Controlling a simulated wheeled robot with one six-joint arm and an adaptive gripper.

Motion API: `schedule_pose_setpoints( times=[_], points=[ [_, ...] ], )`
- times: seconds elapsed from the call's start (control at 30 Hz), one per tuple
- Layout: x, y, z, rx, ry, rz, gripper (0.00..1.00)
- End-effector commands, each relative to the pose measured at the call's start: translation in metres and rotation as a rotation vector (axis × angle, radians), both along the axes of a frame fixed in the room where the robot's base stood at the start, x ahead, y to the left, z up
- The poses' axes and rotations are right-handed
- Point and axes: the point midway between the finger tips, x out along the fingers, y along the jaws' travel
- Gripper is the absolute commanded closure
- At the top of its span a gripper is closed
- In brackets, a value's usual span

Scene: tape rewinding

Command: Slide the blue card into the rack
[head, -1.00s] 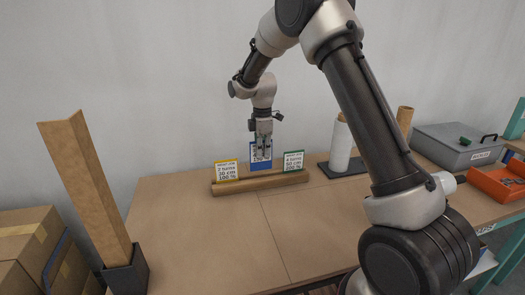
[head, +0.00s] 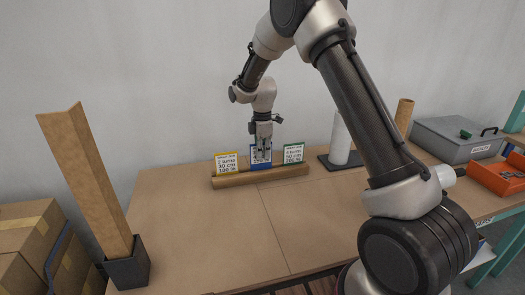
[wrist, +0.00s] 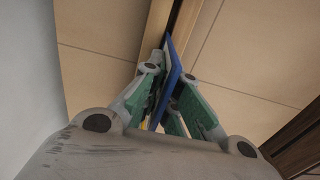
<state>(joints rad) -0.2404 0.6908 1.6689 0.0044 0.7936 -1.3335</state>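The blue card (head: 257,163) stands upright at the middle of the wooden rack (head: 290,173), between a yellow card (head: 227,163) and a green card (head: 293,153). My gripper (head: 263,157) is above the rack and in front of the card, covering much of its face. In the wrist view the blue card (wrist: 174,65) shows edge-on between the green-padded fingers of my gripper (wrist: 163,80), which are closed on it. The card's lower end lines up with the rack's dark groove (wrist: 176,25). How deep it sits is hard to tell.
A white roll (head: 340,138) on a dark base stands right of the rack. A grey case (head: 455,140) and an orange tray (head: 497,178) lie further right. A tall cardboard corner piece (head: 85,180) stands at the left. The front of the table (head: 210,225) is clear.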

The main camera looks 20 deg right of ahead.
Motion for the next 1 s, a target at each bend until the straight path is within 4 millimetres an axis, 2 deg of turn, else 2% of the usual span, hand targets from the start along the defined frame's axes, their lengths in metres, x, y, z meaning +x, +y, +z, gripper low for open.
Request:
schedule_pose_setpoints(
  times=[1.0],
  points=[
    [0.0002, 0.0001, -0.0069, 0.0, -0.001, 0.0, 1.0]
  ],
)
